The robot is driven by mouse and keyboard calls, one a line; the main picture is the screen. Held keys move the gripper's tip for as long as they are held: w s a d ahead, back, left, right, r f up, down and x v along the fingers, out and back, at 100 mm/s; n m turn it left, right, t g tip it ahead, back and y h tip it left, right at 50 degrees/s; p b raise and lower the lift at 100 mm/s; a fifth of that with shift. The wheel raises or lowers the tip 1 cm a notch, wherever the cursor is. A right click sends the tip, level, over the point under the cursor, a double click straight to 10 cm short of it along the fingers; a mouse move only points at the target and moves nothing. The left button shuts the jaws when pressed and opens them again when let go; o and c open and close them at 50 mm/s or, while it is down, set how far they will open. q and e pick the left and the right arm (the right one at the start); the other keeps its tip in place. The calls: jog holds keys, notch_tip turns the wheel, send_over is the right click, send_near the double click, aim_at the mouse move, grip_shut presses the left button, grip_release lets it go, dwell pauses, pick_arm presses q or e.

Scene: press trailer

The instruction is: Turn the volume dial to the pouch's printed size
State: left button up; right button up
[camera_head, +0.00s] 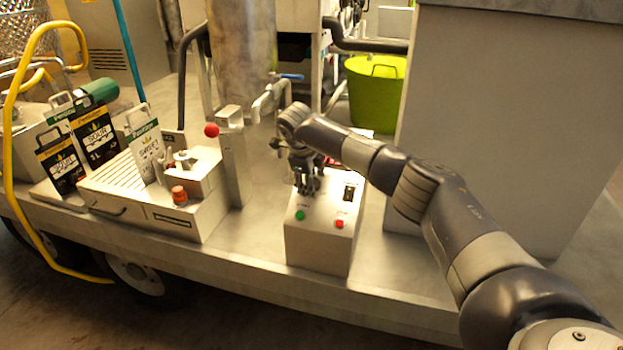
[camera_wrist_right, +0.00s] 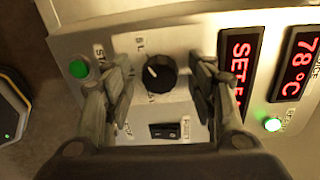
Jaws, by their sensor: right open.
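The black volume dial (camera_wrist_right: 160,73) with a white pointer line is on the face of the control box (camera_head: 318,245), seen in the right wrist view. My right gripper (camera_head: 308,190) is over the box top; in the wrist view its open fingers (camera_wrist_right: 163,84) stand on either side of the dial, not visibly closed on it. A white pouch with a green top (camera_head: 146,142) stands on the filler tray at left. Two black pouches (camera_head: 60,165) (camera_head: 95,133) stand left of it.
The box has a green button (camera_head: 300,215), a red button (camera_head: 339,224) and a black switch (camera_wrist_right: 165,131). A red display (camera_wrist_right: 240,65) reads "SET" with its rest hidden; another (camera_wrist_right: 295,63) reads 78°C. A large grey cabinet (camera_head: 500,120) stands at right.

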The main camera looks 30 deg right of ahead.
jog(key=c, duration=1)
jog(key=shift+c, duration=0.2)
